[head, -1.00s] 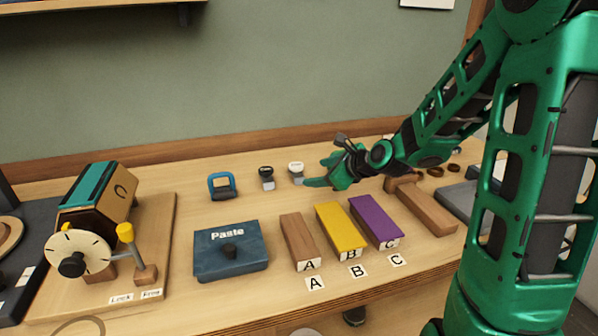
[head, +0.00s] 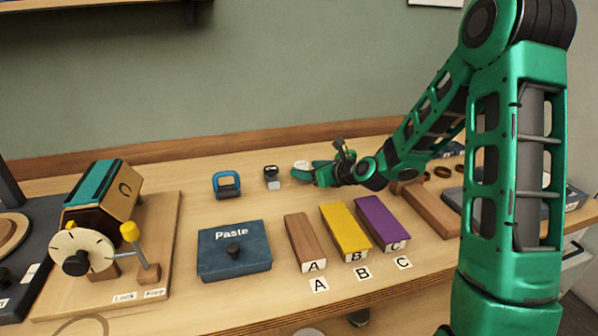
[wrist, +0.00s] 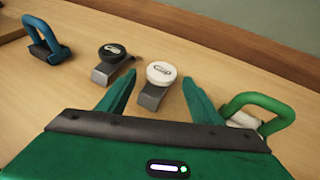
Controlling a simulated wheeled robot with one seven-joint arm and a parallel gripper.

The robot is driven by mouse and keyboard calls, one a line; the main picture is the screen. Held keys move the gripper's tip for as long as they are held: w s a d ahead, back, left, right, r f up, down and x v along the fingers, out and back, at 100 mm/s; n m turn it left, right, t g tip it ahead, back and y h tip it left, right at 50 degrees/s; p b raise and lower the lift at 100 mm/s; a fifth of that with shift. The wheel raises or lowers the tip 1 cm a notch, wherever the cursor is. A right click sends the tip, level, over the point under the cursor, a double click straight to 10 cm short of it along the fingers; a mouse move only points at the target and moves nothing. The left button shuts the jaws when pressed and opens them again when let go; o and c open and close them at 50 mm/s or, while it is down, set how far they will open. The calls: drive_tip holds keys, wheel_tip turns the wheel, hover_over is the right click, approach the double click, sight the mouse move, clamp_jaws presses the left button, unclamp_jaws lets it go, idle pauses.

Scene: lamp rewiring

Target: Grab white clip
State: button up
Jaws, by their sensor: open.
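A similar black-topped clip (wrist: 112,52) stands close to the left. A blue-handled object (wrist: 44,40) lies farther left; a green-handled one (wrist: 262,112) is just right of my right finger. The Paste box (head: 234,250) and blocks A (head: 304,240), B and C are nearer the front.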

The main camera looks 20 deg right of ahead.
sight(306, 167)
drive_tip(key=x, duration=0.4)
drive_tip(key=shift+w, duration=0.1)
drive_tip(key=shift+c, duration=0.3)
drive_tip(key=c, duration=1.1)
drive_tip(key=shift+o, duration=0.2)
drive_tip(key=shift+r, duration=0.2)
